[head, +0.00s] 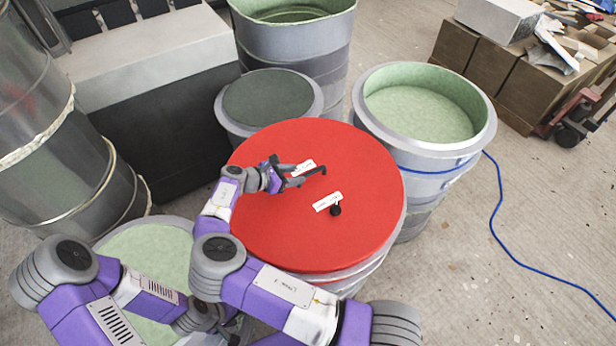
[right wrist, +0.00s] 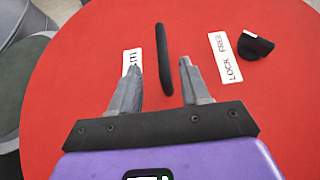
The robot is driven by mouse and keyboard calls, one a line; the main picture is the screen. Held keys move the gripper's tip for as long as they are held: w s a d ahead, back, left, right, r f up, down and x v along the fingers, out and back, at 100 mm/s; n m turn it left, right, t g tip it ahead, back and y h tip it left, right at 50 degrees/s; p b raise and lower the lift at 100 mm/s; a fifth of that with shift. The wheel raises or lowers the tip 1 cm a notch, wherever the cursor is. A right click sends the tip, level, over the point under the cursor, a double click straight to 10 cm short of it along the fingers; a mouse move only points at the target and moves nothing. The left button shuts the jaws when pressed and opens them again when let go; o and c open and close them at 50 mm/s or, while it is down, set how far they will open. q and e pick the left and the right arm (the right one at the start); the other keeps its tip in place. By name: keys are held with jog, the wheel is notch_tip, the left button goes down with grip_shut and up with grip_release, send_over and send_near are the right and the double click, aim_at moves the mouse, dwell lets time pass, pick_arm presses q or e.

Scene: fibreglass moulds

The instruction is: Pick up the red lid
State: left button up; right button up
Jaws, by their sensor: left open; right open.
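The red lid (head: 355,165) lies flat on top of a grey drum in the middle of the head view. It fills most of the right wrist view (right wrist: 90,75). A black bar handle (right wrist: 164,60) stands on it, beside a white label. My right gripper (head: 296,178) is over the lid, and its open fingers (right wrist: 162,68) point at the handle, one on either side. I cannot tell whether they touch it. A black knob (right wrist: 254,46) sits beside a "LOCK FREE" label (right wrist: 225,58). My left gripper (head: 230,328) is low in the head view, partly hidden by my arm links.
An open drum with a pale green inside (head: 420,112) stands right of the lid. A smaller dark-topped drum (head: 268,97) and a taller drum (head: 290,35) stand behind. A blue hose (head: 510,245) lies on the floor at right. Brown boxes (head: 490,65) stand at the upper right.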

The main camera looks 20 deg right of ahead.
aim_at(308, 174)
jog(key=x, duration=0.6)
jog(key=shift+s+d+r+p, duration=0.1)
jog(key=shift+s+d+p, duration=0.2)
jog(key=shift+d, duration=0.1)
jog(key=shift+w+d+f, duration=0.2)
jog(key=shift+d+f, duration=0.1)
jog(key=shift+d, duration=0.1)
grip_shut()
dwell(0.6)
jog(key=shift+w+r, duration=0.1)
jog(key=shift+r, duration=0.05)
